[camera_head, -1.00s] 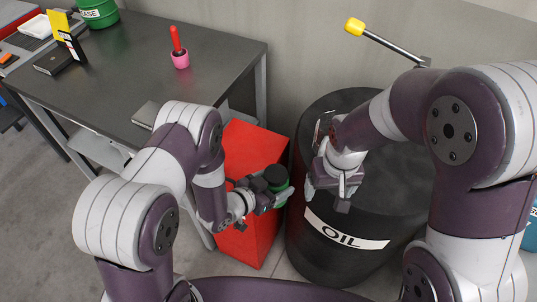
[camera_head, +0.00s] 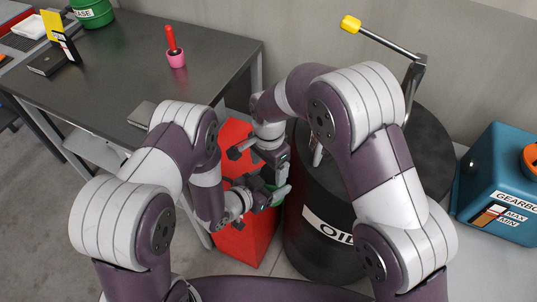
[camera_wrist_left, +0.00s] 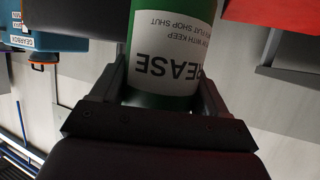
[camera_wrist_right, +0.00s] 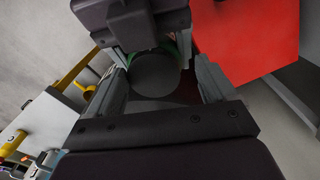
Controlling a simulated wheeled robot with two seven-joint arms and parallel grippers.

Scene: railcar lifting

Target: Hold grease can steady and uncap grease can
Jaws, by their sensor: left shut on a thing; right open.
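The green grease can (camera_wrist_left: 165,45) stands between the fingers of my left gripper (camera_wrist_left: 160,85), its white label upside down in the left wrist view. In the head view only a bit of its green side (camera_head: 281,196) shows. My left gripper (camera_head: 268,195) is shut on it, beside the oil drum. My right gripper (camera_head: 276,172) is above the can, pointing down. In the right wrist view, the dark round cap (camera_wrist_right: 156,76) sits between the open fingers of my right gripper (camera_wrist_right: 160,88). I cannot tell whether they touch it.
A red cabinet (camera_head: 238,243) stands below the grippers. A black oil drum (camera_head: 310,240) with a yellow-handled crank (camera_head: 380,40) is close on the right. A blue gearbox container (camera_head: 490,180) stands further right. The dark table (camera_head: 120,75) holds another green can (camera_head: 92,12) and a pink cup (camera_head: 176,60).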

